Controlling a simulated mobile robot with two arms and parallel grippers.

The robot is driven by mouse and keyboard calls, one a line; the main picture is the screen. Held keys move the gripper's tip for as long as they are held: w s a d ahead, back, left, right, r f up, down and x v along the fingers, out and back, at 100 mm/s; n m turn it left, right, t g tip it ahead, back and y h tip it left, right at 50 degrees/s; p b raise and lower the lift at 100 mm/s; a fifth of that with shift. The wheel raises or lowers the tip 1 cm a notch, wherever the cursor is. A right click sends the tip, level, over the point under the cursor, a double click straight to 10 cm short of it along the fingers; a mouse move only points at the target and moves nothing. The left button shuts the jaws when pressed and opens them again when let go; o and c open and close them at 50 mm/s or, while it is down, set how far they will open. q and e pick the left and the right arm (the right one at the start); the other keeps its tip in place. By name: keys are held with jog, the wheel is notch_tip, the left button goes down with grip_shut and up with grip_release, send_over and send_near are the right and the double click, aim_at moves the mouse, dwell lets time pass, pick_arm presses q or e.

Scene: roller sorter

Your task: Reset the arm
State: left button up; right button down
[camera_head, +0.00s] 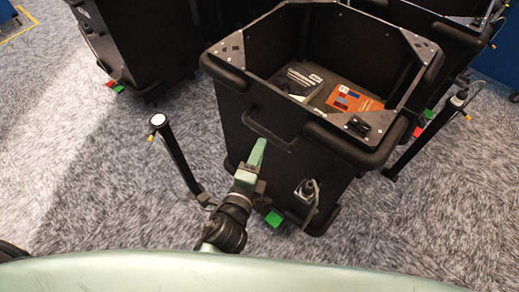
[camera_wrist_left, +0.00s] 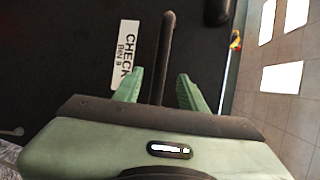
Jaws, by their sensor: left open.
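My left gripper (camera_head: 257,150) comes up from the bottom of the head view, in front of a black bin (camera_head: 235,112). In the left wrist view its two green fingers (camera_wrist_left: 160,84) are apart. A dark bar (camera_wrist_left: 166,42) of the bin, seemingly its front handle (camera_head: 268,131), shows between the fingers without visible contact. A white label reading "CHECK BIN" (camera_wrist_left: 125,55) is on the dark bin wall beside the bar. My right gripper is in neither view.
Inside the bin lie a grey-and-black package (camera_head: 299,80) and an orange package (camera_head: 353,100). Other black bins stand behind left (camera_head: 135,45) and behind right (camera_head: 440,25). Thin black posts stand left (camera_head: 178,152) and right (camera_head: 425,135). Grey carpet (camera_head: 85,190) is clear at left.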

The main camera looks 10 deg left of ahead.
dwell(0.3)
pick_arm(q)
jog(key=s+a+f+n+g, duration=0.2)
jog(key=s+f, duration=0.2)
jog(key=f, duration=0.6)
jog(key=s+a+f+n+g+y, duration=0.1)
jog(key=s+a+f+n+g, duration=0.15)
jog(key=f, duration=0.75)
jog(key=s+a+f+n+g, duration=0.1)
jog(key=s+f+n+g, duration=0.25)
jog(key=f, duration=0.65)
jog(key=s+a+f+n+g, duration=0.2)
jog(key=s+a+f+n, duration=0.1)
jog(key=s, duration=0.6)
jog(key=s+a+f+n+g+y, duration=0.1)
jog(key=s+a+f+n+g, duration=0.1)
jog(key=s+a+f+n, duration=0.2)
jog(key=s+a+f+n+g+y, duration=0.1)
jog(key=s+a+f+n+g, duration=0.1)
jog(key=s+a+f, duration=0.4)
jog(key=s+f+n+p, duration=0.1)
jog(key=s+f, duration=0.3)
jog(key=s, duration=0.4)
jog(key=shift+a+f+n+g, duration=0.15)
jog(key=shift+n+g, duration=0.15)
jog(key=shift+g, duration=0.1)
